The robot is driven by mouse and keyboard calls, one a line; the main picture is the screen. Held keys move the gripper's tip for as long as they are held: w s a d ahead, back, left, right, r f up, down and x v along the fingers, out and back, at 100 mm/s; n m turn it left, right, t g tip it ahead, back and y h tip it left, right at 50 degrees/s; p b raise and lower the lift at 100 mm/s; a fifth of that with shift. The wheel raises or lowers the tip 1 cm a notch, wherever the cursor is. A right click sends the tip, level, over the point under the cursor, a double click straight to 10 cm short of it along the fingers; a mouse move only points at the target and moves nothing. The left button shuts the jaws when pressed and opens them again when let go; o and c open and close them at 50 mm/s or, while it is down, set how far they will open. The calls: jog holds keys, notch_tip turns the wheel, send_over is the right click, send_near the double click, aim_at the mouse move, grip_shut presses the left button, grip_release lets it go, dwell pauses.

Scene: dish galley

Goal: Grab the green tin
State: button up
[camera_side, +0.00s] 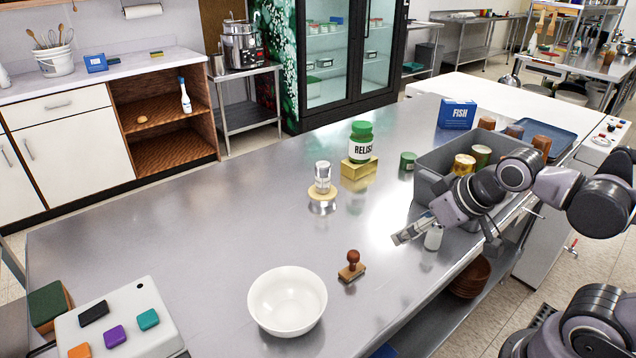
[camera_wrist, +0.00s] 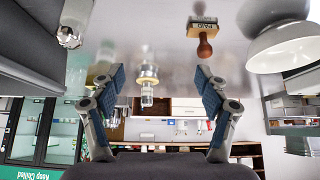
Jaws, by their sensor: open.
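A small green tin (camera_side: 407,161) stands on the steel counter in the side view, between the relish jar and the grey bin. I cannot make out either green item in the wrist view.
A green-lidded relish jar (camera_side: 361,143) stands on a gold box (camera_side: 358,171). A glass shaker (camera_side: 322,178) sits on a round coaster. A stamp (camera_side: 351,267) and white bowl (camera_side: 288,300) are nearer the front.

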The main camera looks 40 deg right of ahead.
jog(key=w+d+r+m+g+h, duration=0.1)
jog(key=w+d+r+m+h, duration=0.1)
jog(key=w+d+r+m, duration=0.5)
jog(key=m+g+h, duration=0.2)
jog(key=m+g, duration=0.3)
jog(key=m, duration=0.4)
send_over(409, 156)
jog(key=s+a, duration=0.1)
jog(key=a, duration=0.2)
notch_tip(409, 156, down, 7)
jog(key=shift+h, duration=0.3)
jog(key=x, duration=0.5)
jog(key=shift+f, duration=0.3)
jog(key=shift+a+x, duration=0.15)
jog(key=shift+x, duration=1.2)
jog(key=shift+a+x, duration=0.15)
jog(key=shift+x, duration=1.15)
jog(key=shift+w+f, duration=0.15)
jog(key=c, duration=1.3)
